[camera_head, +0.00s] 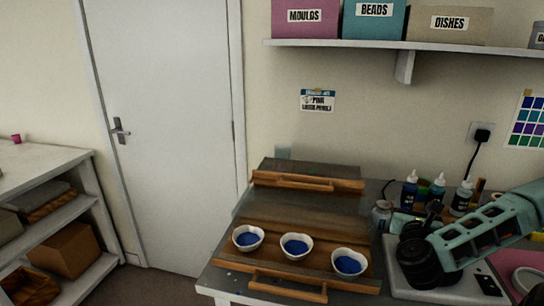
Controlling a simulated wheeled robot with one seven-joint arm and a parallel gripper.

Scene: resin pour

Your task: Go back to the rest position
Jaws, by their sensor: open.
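My teal arm comes in from the right edge over the bench. My gripper (432,215), dark and small at the arm's black end, is open and points toward the back of the bench, with nothing seen in it. Its fingertips are hard to make out against the bottles behind. Three white bowls stand in a row on the wooden tray (288,285), well left of my gripper: a left bowl (247,246), a middle bowl (296,254) and a right bowl (349,271). Each bowl shows blue contents.
Dropper bottles (411,190) stand behind my gripper. A pale plate-like device (430,290) lies under my arm. A pink item (515,270) is at the far right. A shelf (400,46) with boxes hangs above. A white door (175,120) and side shelving (60,160) are left.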

